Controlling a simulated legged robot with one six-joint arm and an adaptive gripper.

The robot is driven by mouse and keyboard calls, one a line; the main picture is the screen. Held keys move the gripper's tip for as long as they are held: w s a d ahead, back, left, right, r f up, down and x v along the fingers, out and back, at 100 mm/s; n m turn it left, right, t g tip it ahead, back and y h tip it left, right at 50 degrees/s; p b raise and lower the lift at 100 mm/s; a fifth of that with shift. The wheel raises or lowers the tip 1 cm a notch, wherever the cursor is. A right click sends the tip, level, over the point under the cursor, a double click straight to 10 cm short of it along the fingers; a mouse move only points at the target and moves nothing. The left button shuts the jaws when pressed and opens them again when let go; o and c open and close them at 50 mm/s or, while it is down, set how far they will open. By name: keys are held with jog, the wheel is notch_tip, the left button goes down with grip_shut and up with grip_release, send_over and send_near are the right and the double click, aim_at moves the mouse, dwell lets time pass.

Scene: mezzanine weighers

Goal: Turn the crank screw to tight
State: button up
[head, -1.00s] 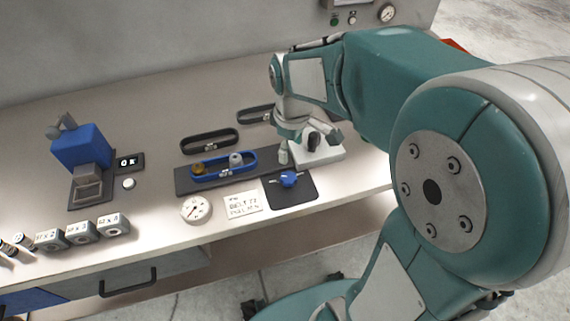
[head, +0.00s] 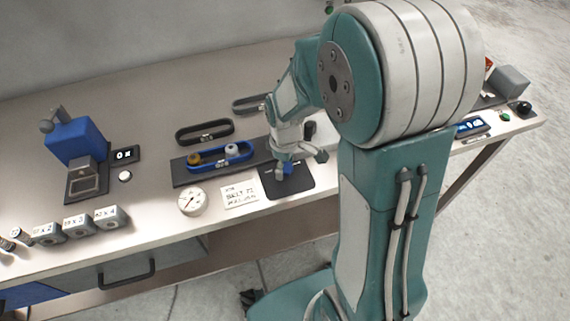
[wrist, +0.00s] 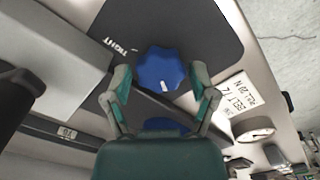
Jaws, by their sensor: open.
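The crank screw shows as a blue lobed knob (wrist: 160,66) on a dark plate (wrist: 218,40) in the wrist view. A white mark on the knob's lower edge points away from the printed word TIGHT (wrist: 121,47), which is left of the knob. My gripper (wrist: 161,80) is open, with one finger on each side of the knob's lower part; I cannot tell whether they touch it. In the head view my gripper (head: 285,172) points down over the dark plate (head: 302,183) and mostly hides the knob.
A pale block (wrist: 50,62) stands close beside the plate.

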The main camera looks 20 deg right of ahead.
jog(key=c, duration=0.9)
jog(key=shift+m, duration=0.3)
jog(key=m, duration=1.1)
jog(key=shift+m, duration=0.4)
jog(key=m, duration=1.1)
jog(key=shift+m, duration=0.4)
